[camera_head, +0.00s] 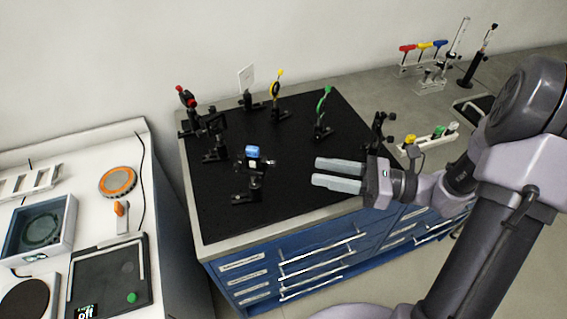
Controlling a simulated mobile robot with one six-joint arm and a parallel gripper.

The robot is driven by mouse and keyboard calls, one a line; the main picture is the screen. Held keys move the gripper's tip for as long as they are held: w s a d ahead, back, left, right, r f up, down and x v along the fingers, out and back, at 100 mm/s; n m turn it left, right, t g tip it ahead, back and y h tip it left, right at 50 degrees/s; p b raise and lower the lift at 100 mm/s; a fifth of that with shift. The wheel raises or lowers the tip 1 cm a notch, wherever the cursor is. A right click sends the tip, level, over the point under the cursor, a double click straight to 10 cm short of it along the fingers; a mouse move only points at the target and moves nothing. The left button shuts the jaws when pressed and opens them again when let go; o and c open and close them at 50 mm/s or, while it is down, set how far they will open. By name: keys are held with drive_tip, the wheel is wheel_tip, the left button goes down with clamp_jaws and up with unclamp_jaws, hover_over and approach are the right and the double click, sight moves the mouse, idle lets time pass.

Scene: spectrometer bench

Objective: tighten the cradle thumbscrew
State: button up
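My gripper (317,172) is at the front right of the black breadboard (300,205), with its fingers pointing left. The fingers are apart, with nothing visible between them. To their left stands a small black mount (255,184) holding a blue-topped piece (252,151); it looks like the cradle. A small dark knob (270,162) sticks out on its right side and may be the thumbscrew. It is too small to tell how far it is turned. A clear gap separates the fingertips from this mount.
Optics mounts stand around: a red-knobbed one (187,97), a white card (246,79), a yellow one (276,90) and a green one (322,110). A dark post (377,130) stands behind my gripper. Coloured-handled tools (423,46) are at the back right. The breadboard's front is clear.

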sight(272, 163)
drive_tip(key=b+x, duration=0.1)
drive_tip(key=x, duration=0.8)
drive_tip(key=shift+a, duration=0.4)
clamp_jaws()
